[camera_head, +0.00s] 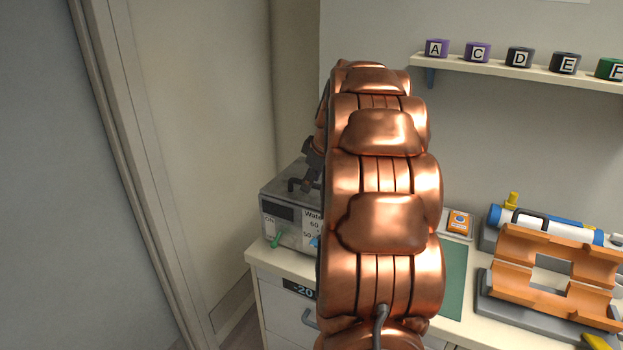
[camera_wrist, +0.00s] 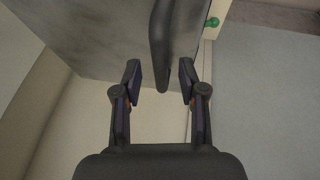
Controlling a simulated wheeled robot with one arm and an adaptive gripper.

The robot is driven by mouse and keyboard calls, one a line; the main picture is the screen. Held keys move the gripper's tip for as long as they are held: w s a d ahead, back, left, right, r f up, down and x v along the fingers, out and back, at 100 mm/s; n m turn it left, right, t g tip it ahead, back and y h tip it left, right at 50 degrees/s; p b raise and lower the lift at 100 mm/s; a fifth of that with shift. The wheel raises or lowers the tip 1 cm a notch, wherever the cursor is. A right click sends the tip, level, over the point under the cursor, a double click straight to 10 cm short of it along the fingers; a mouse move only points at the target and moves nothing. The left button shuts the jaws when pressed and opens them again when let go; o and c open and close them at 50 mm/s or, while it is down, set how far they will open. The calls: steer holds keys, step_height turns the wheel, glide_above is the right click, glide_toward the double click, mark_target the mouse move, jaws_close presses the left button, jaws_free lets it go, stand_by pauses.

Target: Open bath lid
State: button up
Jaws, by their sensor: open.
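The water bath (camera_head: 283,215) is a grey box at the left end of the counter in the head view, partly hidden by my copper arm. Its grey lid (camera_wrist: 100,40) fills the upper left of the wrist view. A dark handle (camera_wrist: 162,45) stands out from the lid. My gripper (camera_wrist: 160,82) is open, with one finger on each side of the handle's lower end in the wrist view. I see gaps on both sides and cannot tell how deep the handle sits between the fingers. In the head view my gripper (camera_head: 309,170) is over the lid, partly hidden.
A green knob (camera_head: 277,238) is on the bath's front. The wall is close behind. To the right are an orange rack (camera_head: 555,265), a small orange device (camera_head: 459,223) and a green mat (camera_head: 452,285). A shelf (camera_head: 520,70) holds lettered caps above.

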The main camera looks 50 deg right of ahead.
steer(key=shift+c, duration=0.3)
jaws_close()
steer(key=shift+d+r, duration=0.1)
steer(key=shift+r, duration=0.05)
stand_by(0.3)
